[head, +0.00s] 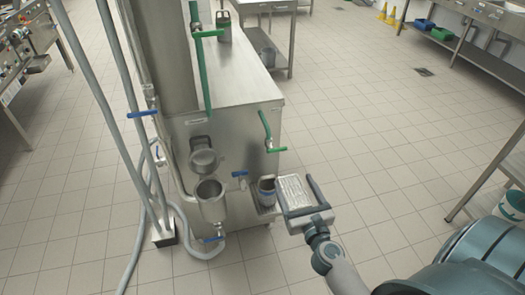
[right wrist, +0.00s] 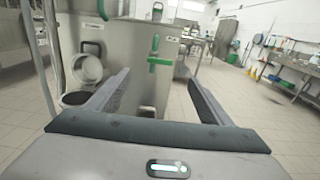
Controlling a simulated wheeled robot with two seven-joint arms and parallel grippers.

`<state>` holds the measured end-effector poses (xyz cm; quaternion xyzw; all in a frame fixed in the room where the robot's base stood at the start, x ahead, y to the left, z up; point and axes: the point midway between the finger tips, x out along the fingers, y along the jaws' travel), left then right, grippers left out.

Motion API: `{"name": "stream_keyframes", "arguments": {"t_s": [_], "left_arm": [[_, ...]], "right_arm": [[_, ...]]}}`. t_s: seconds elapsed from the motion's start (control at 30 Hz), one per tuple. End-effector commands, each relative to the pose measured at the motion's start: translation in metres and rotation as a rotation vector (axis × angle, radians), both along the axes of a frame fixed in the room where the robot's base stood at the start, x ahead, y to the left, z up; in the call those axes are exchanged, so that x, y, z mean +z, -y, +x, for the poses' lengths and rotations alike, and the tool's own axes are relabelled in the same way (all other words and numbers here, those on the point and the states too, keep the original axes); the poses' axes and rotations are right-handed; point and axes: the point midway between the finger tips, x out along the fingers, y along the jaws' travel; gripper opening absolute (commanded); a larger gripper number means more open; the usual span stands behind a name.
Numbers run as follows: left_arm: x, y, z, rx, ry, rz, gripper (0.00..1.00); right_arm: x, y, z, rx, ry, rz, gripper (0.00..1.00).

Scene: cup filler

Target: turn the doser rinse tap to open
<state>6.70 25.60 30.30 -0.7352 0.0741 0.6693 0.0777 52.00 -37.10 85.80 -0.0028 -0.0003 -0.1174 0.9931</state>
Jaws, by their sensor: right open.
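No readable label shows which tap is the doser rinse tap. The steel machine carries a green-handled tap (head: 267,131) on its right side, and a green tap (right wrist: 157,62) shows ahead between my fingers in the right wrist view. My left gripper is not in view.
The steel doser cup (head: 212,203) hangs on the machine's front. A small dark container (head: 266,190) stands close left of my right gripper. A taller green pipe handle (head: 206,34) rises on top. Grey hoses run at left. Tiled floor (head: 370,170) is clear at right.

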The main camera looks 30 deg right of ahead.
Motion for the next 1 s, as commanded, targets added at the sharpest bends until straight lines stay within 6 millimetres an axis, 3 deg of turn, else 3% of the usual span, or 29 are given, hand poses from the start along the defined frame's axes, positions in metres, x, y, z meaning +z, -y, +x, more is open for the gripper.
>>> {"name": "stream_keyframes", "arguments": {"t_s": [0.57, 0.77, 1.0], "left_arm": [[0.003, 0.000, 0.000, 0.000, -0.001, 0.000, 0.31], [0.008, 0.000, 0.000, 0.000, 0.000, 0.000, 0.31], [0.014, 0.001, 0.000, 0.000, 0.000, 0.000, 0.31]], "right_arm": [[0.002, 0.002, 0.009, 0.000, 0.003, 0.005, 0.74], [0.003, 0.008, 0.032, 0.000, 0.003, 0.004, 0.74], [0.002, 0.017, 0.072, -0.001, 0.003, 0.004, 0.74]]}}
